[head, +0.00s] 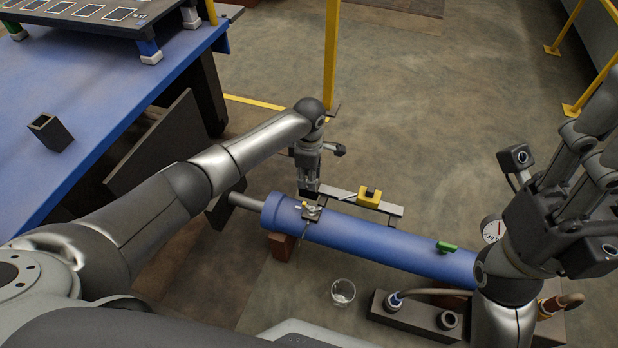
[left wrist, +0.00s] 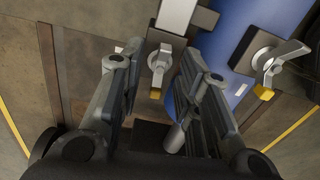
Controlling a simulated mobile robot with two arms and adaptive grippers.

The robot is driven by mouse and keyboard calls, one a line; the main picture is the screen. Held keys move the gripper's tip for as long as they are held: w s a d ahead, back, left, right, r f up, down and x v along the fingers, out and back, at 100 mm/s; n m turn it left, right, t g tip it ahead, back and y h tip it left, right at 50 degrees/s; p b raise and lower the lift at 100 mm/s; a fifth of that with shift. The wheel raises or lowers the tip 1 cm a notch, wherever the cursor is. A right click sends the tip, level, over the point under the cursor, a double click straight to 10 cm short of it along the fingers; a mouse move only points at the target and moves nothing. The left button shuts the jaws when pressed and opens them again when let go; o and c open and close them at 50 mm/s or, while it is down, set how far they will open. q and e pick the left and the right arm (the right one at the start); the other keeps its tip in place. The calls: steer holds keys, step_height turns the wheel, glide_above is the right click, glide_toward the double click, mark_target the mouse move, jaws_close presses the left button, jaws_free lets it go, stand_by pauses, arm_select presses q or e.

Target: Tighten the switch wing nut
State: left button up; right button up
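My left gripper (head: 308,190) points down just above the left end of the blue pipe, beside a small metal fitting (head: 311,212) on a dark clamp. In the left wrist view its two fingers (left wrist: 163,80) are apart. A small silver winged piece with a brass tip (left wrist: 158,66) shows between them, with gaps at both sides. A second silver lever with a brass tip (left wrist: 280,60) sits on a dark block at the right. I cannot tell which of them is the switch wing nut. My right gripper (head: 590,190) is raised at the right; its finger opening is unclear.
The blue pipe (head: 375,243) carries a green handle (head: 446,247) and a gauge (head: 492,229). A grey bar with a yellow block (head: 369,196) lies behind it. A clear cup (head: 343,291) stands on the floor in front. A blue table (head: 100,110) fills the left.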

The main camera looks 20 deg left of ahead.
arm_select(q)
jaws_close()
stand_by(0.3)
